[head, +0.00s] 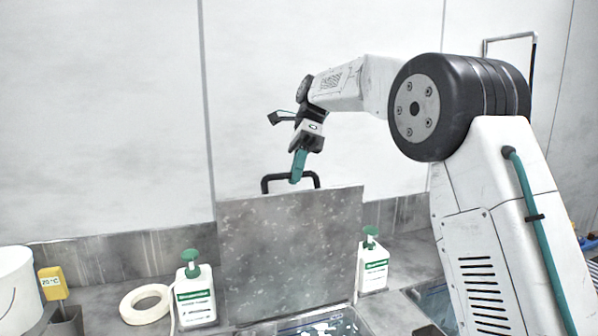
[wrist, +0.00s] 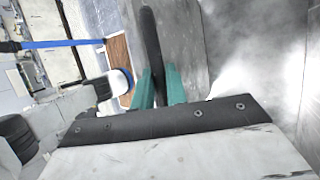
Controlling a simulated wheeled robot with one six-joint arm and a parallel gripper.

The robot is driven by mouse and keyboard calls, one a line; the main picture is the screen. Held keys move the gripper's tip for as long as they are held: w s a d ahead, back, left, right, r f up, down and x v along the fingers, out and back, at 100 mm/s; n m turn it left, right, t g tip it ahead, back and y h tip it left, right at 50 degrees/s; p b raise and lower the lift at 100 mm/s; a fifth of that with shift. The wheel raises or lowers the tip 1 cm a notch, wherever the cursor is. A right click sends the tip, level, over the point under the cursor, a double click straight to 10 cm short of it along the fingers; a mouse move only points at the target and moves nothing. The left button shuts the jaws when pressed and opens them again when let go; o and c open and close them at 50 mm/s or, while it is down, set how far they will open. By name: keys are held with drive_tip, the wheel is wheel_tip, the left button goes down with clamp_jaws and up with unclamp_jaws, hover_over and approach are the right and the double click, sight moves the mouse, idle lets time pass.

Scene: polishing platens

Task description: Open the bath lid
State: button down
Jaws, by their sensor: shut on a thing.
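The bath lid (head: 288,250) is a grey speckled plate standing upright, or nearly so, above the bath (head: 332,322), whose opening shows at the lower edge of the head view. A black bar handle (head: 267,183) sits on the lid's upper edge. My gripper (head: 297,178) reaches down from above, its teal fingers shut on the handle's top bar. In the wrist view the two teal fingers (wrist: 159,88) sit on either side of the dark handle (wrist: 151,45). The grey lid surface (wrist: 185,35) shows beside it. Most of the bath's inside is cut off.
White pump bottles with green tops stand left (head: 196,290) and right (head: 373,265) of the lid. A white tape roll (head: 147,304), a yellow thermometer (head: 53,283) and a white container (head: 15,285) are at the left. Pale steam (wrist: 240,70) drifts in the wrist view.

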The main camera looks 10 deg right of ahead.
drive_tip(key=shift+w+a, duration=0.15)
drive_tip(key=shift+w, duration=0.05)
drive_tip(key=c, duration=1.4)
unclamp_jaws()
drive_tip(key=shift+w+a, duration=0.1)
drive_tip(key=shift+a, duration=0.15)
drive_tip(key=shift+d, duration=0.1)
drive_tip(key=r, duration=0.1)
drive_tip(key=s+d+r+t, duration=0.1)
drive_tip(key=r, duration=0.1)
drive_tip(key=r+t, duration=0.1)
drive_tip(key=r, duration=0.1)
drive_tip(key=shift+s+d+r+y, duration=0.1)
drive_tip(key=shift+s+d+y, duration=0.1)
drive_tip(key=shift+d+y, duration=0.1)
drive_tip(key=s+d+f+n+t+h, duration=0.1)
drive_tip(key=s+d+n+t, duration=0.15)
drive_tip(key=s+n, duration=0.7)
drive_tip(key=s+d+f+n+h, duration=0.1)
drive_tip(key=s+d+f+n, duration=0.1)
drive_tip(key=s+f, duration=0.3)
drive_tip(key=s+d+f+n+t+h, duration=0.1)
drive_tip(key=s+d+f+n, duration=0.2)
drive_tip(key=s, duration=1)
drive_tip(key=s+d+f+n+t+h, duration=0.1)
drive_tip(key=s+f+n, duration=0.3)
drive_tip(key=s+f, duration=0.5)
drive_tip(key=shift+s+d+f+h, duration=0.25)
drive_tip(key=shift+d+h, duration=0.15)
drive_tip(key=shift+d, duration=0.4)
